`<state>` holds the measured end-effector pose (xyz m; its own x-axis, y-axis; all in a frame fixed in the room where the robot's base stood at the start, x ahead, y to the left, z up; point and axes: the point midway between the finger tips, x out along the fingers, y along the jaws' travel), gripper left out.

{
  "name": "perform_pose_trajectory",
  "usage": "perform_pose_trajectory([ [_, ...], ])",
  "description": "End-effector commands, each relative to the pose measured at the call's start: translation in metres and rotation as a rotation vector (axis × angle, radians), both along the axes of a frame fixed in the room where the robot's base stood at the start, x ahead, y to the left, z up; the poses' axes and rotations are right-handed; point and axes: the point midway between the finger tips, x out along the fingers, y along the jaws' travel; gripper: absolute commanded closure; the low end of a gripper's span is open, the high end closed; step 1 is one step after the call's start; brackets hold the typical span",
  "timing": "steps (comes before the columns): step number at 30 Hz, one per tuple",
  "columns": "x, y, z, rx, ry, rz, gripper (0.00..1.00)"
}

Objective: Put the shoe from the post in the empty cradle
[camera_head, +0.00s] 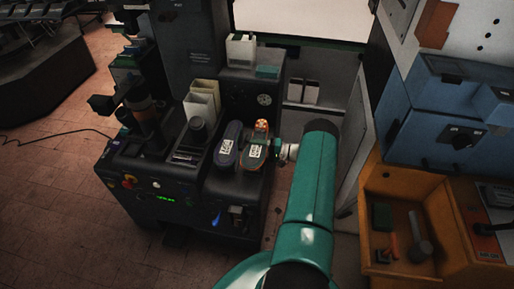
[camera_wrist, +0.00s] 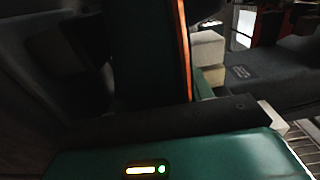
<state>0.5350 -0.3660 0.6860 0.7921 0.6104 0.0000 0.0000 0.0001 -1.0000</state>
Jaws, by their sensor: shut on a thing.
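The grey-green shoe (camera_head: 257,143) with an orange upper part and a white label stands on the front right of the dark press. My gripper (camera_head: 281,153) is at its right side, shut on it. In the wrist view the shoe (camera_wrist: 150,50) rises as a dark green slab with an orange edge. The fingertips are hidden. A dark blue shoe (camera_head: 229,146) with a white label lies just left of it. The cradle under the grey-green shoe is hidden; I cannot tell whether the shoe rests in it. A short dark post (camera_head: 197,133) further left carries no shoe.
White bins (camera_head: 203,100) and a white caddy (camera_head: 241,51) stand behind on the press (camera_head: 160,196). An orange tray (camera_head: 378,184) with tools and a blue machine (camera_head: 440,120) are at the right. The tiled floor at the left is open.

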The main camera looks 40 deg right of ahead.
Motion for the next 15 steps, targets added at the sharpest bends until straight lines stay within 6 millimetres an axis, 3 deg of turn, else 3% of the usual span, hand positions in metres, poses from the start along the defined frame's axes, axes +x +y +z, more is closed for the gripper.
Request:
perform_pose_trajectory([
  [15, 0.0006, -0.0005, -0.0051, 0.000, -0.004, -0.001, 0.95],
])
